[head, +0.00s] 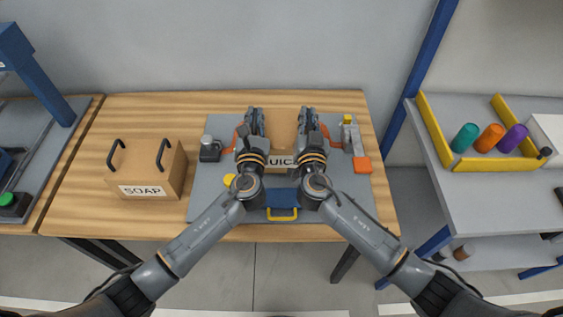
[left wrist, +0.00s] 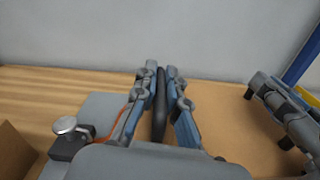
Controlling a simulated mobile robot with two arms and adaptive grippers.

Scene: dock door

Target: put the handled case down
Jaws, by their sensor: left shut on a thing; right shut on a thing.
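The handled case is a brown box whose partly covered label reads "UIC" (head: 281,160), over the grey mat (head: 202,190) on the wooden table. In the left wrist view its brown top (left wrist: 235,120) fills the right side. My left gripper (head: 251,114) is shut on one black handle, which shows between its fingers (left wrist: 160,100). My right gripper (head: 308,114) is shut at the other handle, mostly hidden by the fingers. My forearms cover much of the case's front. I cannot tell whether its underside touches the mat.
A SOAP box (head: 145,170) with two black handles stands left. Around the mat's edges are a silver-knobbed black device (head: 210,149), a blue part with a yellow handle (head: 282,198), and an orange block (head: 362,165). A grey shelf (head: 490,190) with coloured cylinders stands right.

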